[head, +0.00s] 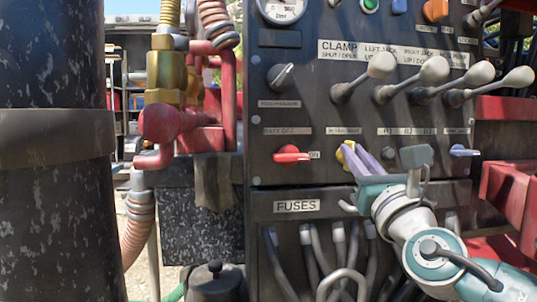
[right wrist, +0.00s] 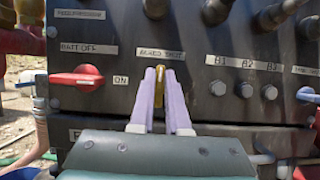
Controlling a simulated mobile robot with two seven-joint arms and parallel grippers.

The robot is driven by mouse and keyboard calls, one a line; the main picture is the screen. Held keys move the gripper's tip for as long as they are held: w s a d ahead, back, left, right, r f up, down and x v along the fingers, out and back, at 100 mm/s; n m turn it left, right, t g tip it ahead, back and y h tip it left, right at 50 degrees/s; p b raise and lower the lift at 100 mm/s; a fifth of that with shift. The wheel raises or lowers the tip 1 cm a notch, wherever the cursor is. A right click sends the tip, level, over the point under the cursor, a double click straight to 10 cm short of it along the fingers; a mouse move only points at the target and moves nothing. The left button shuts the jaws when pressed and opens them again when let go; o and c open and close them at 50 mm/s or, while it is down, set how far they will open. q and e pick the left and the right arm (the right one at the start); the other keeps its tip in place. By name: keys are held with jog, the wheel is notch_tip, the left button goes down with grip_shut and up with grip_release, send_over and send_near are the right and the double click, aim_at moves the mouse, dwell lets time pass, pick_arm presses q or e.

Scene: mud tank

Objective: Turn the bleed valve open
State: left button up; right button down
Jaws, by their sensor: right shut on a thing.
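A small yellow handle (head: 345,151) sits on the dark control panel, below a label too small to read surely; I take it as the bleed valve. My right gripper (head: 355,151) reaches it from below right, its two purple fingers on either side of it. In the right wrist view, the yellow handle (right wrist: 159,84) stands upright between the fingertips (right wrist: 159,74), which are shut on it. The fingers hide part of the handle. My left gripper is not in view.
A red knob (head: 291,154) is left of the handle, a blue knob (head: 463,151) right. Several grey levers (head: 431,72) stick out above. Cables hang below the "FUSES" label (head: 297,206). A dark column (head: 55,215) and red pipework (head: 170,122) stand at left.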

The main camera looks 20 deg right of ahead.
jog(key=shift+m+h, duration=0.4)
jog(key=shift+m, duration=0.1)
jog(key=m+g+h+b, duration=0.1)
jog(key=m, duration=0.3)
jog(key=shift+f+h, duration=0.1)
jog(key=shift+h, duration=0.3)
jog(key=m+g+h, duration=0.1)
jog(key=m, duration=0.2)
jog(key=m+g+h, duration=0.1)
jog(key=m, duration=0.2)
jog(key=shift+d+b, duration=0.1)
jog(key=shift+b, duration=0.3)
jog(key=m+g, duration=0.1)
jog(key=m, duration=0.2)
jog(key=m+g+h, duration=0.1)
jog(key=m, duration=0.1)
jog(key=shift+d+m+h+p, duration=0.1)
jog(key=shift+m+h+p, duration=0.2)
jog(key=shift+m+p, duration=0.1)
jog(key=m+g+p, duration=0.1)
jog(key=m, duration=0.2)
jog(key=shift+m+g, duration=0.6)
jog(key=shift+m, duration=0.2)
jog(key=shift+f, duration=0.1)
jog(key=c, duration=0.9)
grip_release()
